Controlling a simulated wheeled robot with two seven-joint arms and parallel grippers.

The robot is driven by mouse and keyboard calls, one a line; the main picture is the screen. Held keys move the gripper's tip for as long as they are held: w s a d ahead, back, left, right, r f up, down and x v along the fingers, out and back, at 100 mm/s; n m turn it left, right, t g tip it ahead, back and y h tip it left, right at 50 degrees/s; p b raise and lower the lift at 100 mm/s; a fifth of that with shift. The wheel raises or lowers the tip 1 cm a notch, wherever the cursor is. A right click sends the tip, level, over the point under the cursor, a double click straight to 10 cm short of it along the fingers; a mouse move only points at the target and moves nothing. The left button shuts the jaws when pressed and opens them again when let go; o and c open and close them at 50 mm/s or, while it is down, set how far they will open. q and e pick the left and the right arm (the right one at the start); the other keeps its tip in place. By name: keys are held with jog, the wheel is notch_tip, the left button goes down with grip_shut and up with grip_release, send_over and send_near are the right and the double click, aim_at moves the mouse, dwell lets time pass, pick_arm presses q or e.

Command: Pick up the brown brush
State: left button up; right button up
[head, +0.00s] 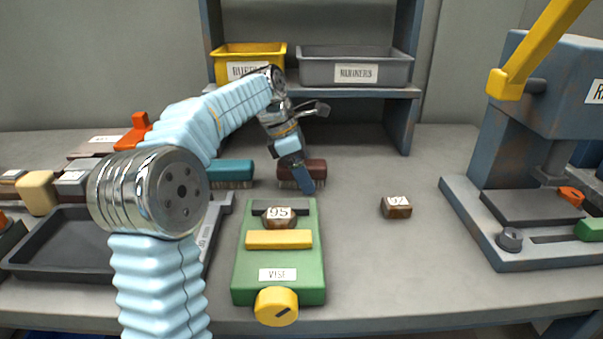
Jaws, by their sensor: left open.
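The brown brush (317,168) lies on the bench behind the green vise, with its reddish-brown back up and pale bristles below. My left gripper (303,160) reaches over from the left and points down at the brush. Its jaws are open, and a dark blue finger crosses in front of the brush's middle, hiding part of it. I cannot tell whether the finger touches the brush. My right gripper is not in view.
A teal brush (231,172) lies just left of the brown one. The green vise (250,268) holds a block marked 95. A small brown block (397,208) sits right, before the grey press (515,215). A shelf (350,91) with yellow and grey bins stands behind.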

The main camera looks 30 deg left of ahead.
aim_at(307, 162)
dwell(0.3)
pick_arm(q)
jog(key=c, duration=1.1)
notch_tip(307, 162, up, 3)
jog(key=shift+w+r, duration=0.1)
jog(key=s+r, duration=0.3)
jog(key=s, duration=0.1)
jog(key=s+d+r, duration=0.1)
jog(key=s+r, duration=0.2)
jog(key=s, duration=0.2)
jog(key=s+r+b, duration=0.1)
jog(key=s+r, duration=0.3)
jog(key=s, duration=0.1)
jog(key=shift+s+d+r, duration=0.1)
jog(key=shift+d, duration=0.1)
